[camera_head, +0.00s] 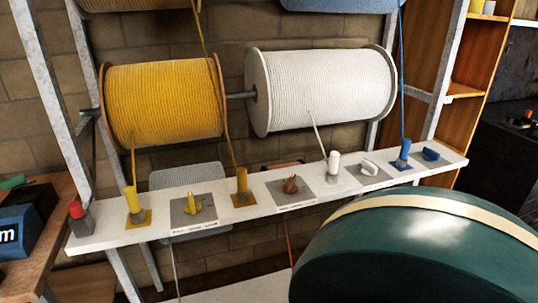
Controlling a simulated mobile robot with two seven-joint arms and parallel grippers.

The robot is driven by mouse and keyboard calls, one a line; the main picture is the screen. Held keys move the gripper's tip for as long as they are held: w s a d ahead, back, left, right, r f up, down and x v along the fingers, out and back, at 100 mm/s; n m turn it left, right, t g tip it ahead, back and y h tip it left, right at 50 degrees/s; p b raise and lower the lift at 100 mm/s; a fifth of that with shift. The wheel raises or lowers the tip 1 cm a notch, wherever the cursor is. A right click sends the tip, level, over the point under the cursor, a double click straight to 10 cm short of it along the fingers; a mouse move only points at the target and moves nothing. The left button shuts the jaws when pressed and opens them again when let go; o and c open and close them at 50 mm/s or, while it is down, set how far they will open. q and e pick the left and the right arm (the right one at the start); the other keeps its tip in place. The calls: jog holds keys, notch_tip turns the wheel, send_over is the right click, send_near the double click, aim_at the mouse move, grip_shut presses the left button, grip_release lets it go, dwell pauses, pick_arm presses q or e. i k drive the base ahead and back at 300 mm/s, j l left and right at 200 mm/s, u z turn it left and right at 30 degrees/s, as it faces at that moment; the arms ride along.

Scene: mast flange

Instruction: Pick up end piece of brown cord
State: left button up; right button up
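The brown cord (213,85) runs down from a spool at the top edge, past the right side of the yellow spool. Its end piece (241,181), a brownish-yellow cylinder, stands upright on a small square on the white shelf (257,212), left of the middle. A brown knob-like piece (290,185) sits on a grey square to its right. The brown cord's own spool (135,4) seems to be the tan one, mostly cut off at the top. Neither of my grippers is in view.
Yellow (131,200), white (334,162) and blue (404,150) end pieces stand along the same shelf. Yellow (165,100) and white (325,88) spools hang above. A large dark green rounded body (420,250) fills the lower right. Metal posts flank the shelf.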

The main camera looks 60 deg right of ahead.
aim_at(243, 192)
jog(key=z, duration=1.5)
